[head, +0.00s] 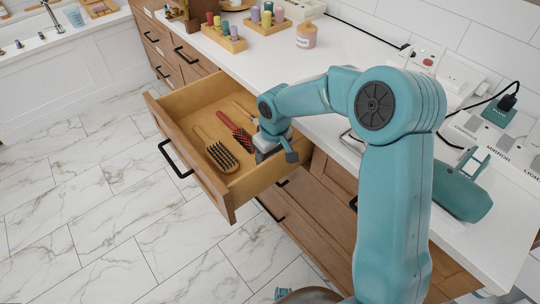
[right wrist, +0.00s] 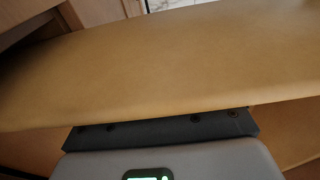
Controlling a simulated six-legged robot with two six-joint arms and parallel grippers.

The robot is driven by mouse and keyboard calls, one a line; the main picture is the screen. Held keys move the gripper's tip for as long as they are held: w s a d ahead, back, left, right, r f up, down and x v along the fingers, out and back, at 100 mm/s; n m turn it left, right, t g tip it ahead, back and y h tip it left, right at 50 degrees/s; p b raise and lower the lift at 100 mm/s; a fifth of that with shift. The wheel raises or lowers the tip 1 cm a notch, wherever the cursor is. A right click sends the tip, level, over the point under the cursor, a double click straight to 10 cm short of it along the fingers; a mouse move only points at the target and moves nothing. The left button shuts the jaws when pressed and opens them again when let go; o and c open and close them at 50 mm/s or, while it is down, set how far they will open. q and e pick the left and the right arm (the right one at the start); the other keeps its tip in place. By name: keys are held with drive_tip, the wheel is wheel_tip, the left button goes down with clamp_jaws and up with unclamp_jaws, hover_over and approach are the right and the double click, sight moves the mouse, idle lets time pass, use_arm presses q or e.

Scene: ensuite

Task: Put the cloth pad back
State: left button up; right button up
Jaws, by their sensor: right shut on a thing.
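My right gripper (head: 270,155) reaches down into the right end of the open drawer (head: 166,113). In the right wrist view a broad, smooth tan surface (right wrist: 150,70) lies across the front of the gripper mount and covers the fingers. I take it for the cloth pad, but its colour is close to the drawer wood and I cannot be sure. No pad stands out in the head view. My left gripper is not in view.
A wooden hairbrush (head: 221,156) and a red brush (head: 236,131) lie in the drawer, left of the gripper. The white counter (head: 335,45) holds spool trays (head: 224,38), a pink jar (head: 306,36) and a teal appliance (head: 460,192). The marble floor (head: 90,220) at left is clear.

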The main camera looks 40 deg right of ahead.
drive_tip(key=shift+f, duration=0.1)
drive_tip(key=o, duration=0.9)
drive_tip(key=shift+o, duration=0.2)
drive_tip(key=shift+r, duration=0.3)
wheel_tip(320, 180, up, 12)
drive_tip(key=s+p, duration=0.1)
drive_tip(key=p, duration=0.1)
drive_tip(key=shift+s+f, duration=0.2)
